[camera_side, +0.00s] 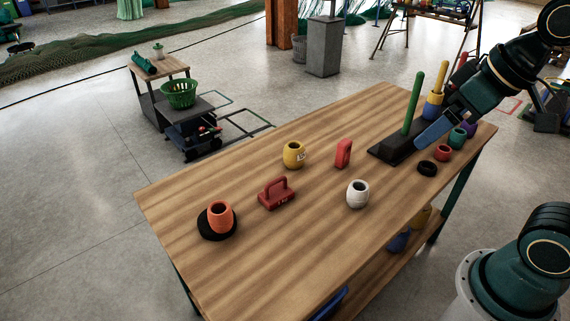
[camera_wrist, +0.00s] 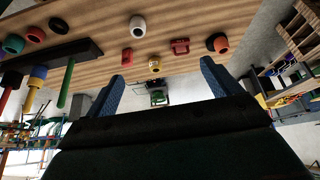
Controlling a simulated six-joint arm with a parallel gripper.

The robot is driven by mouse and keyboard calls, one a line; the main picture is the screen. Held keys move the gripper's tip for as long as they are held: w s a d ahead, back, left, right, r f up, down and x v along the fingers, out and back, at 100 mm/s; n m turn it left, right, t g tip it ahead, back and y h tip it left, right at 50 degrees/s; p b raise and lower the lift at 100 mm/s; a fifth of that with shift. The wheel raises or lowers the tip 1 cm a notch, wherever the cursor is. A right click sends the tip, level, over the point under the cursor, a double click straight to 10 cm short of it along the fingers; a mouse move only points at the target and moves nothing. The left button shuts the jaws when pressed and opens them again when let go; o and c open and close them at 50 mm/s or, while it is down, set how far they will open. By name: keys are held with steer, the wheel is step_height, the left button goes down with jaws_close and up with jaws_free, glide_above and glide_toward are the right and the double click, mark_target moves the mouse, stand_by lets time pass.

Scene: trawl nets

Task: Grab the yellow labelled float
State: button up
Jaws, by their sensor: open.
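The yellow labelled float (camera_side: 294,155) stands upright near the middle of the wooden table, with its dark opening facing up and a label on its side. It also shows in the wrist view (camera_wrist: 155,66), between my fingers but well beyond them. My gripper (camera_side: 430,134) is over the table's right end, beside the green peg, far to the right of the float. In the wrist view my gripper (camera_wrist: 161,70) has its two blue fingers wide apart with nothing between them.
A red block (camera_side: 343,153) stands close right of the float. A red handled piece (camera_side: 277,194) and a white float (camera_side: 357,194) are nearer the camera. An orange float (camera_side: 220,215) sits at left. A black peg base (camera_side: 390,150) with upright pegs stands by my gripper.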

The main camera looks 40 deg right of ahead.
steer(key=w+n, duration=0.1)
steer(key=w, duration=1.1)
steer(key=n+y, duration=0.2)
steer(key=n, duration=0.1)
glide_above(299, 144)
steer(key=s, duration=0.6)
step_height(299, 144, down, 21)
steer(key=shift+w+d, duration=0.2)
steer(key=shift+w, duration=0.05)
steer(key=shift+x, duration=4.25)
steer(key=shift+a, duration=0.15)
steer(key=shift+x, duration=2.55)
